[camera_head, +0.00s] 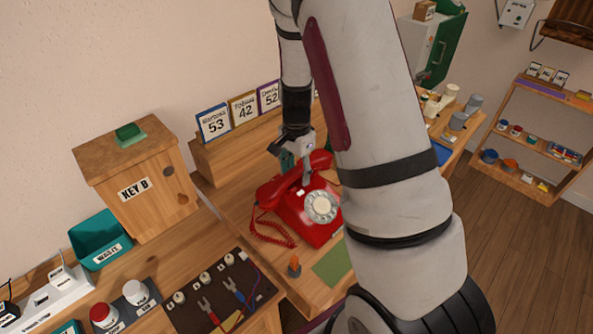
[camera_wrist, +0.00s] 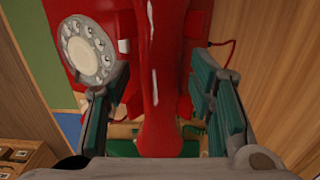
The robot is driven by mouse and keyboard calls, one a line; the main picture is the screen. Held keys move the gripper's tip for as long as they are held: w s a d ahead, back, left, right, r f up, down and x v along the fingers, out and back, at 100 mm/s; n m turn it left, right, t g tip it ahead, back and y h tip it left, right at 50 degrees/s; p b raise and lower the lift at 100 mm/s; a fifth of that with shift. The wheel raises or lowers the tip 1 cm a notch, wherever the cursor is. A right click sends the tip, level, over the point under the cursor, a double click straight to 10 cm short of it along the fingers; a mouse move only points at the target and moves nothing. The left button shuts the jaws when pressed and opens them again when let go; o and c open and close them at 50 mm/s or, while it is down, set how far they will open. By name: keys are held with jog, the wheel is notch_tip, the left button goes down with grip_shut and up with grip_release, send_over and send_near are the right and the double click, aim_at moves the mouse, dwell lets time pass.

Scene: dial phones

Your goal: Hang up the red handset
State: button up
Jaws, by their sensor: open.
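The red phone (camera_head: 318,228) stands on the wooden desk with its white dial (camera_head: 320,206) facing front; the dial also shows in the wrist view (camera_wrist: 88,50). The red handset (camera_head: 270,193) lies across the top of the phone, its coiled cord hanging at the left. In the wrist view the handset (camera_wrist: 160,75) runs between the two teal finger pads of my gripper (camera_wrist: 163,95), with gaps on both sides. My gripper (camera_head: 296,163) is open and straddles the handset's middle. The cradle is mostly hidden, so I cannot tell whether the handset is fully seated.
Number cards (camera_head: 243,108) stand on a wooden ledge behind the phone. A KEY B box (camera_head: 140,190) and a teal waste bin (camera_head: 100,240) are at the left. A dark board (camera_head: 220,290) with switches lies front left. A green mat (camera_head: 332,264) lies before the phone.

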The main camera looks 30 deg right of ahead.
notch_tip(320, 180, up, 12)
dwell(0.4)
jog(key=shift+f, duration=0.1)
dwell(0.3)
jog(key=s+a+r+n+t, duration=0.2)
jog(key=s+a+r+n, duration=0.7)
jog(key=r, duration=0.4)
jog(key=s+a+r+n+t, duration=0.1)
jog(key=s+a+n, duration=0.1)
jog(key=s, duration=0.4)
jog(key=s+a+r+n+t, duration=0.2)
jog(key=s+n, duration=0.2)
jog(key=s, duration=0.3)
jog(key=shift+s+a+r+n, duration=0.15)
jog(key=shift+a+r+n, duration=0.15)
jog(key=shift+n, duration=0.1)
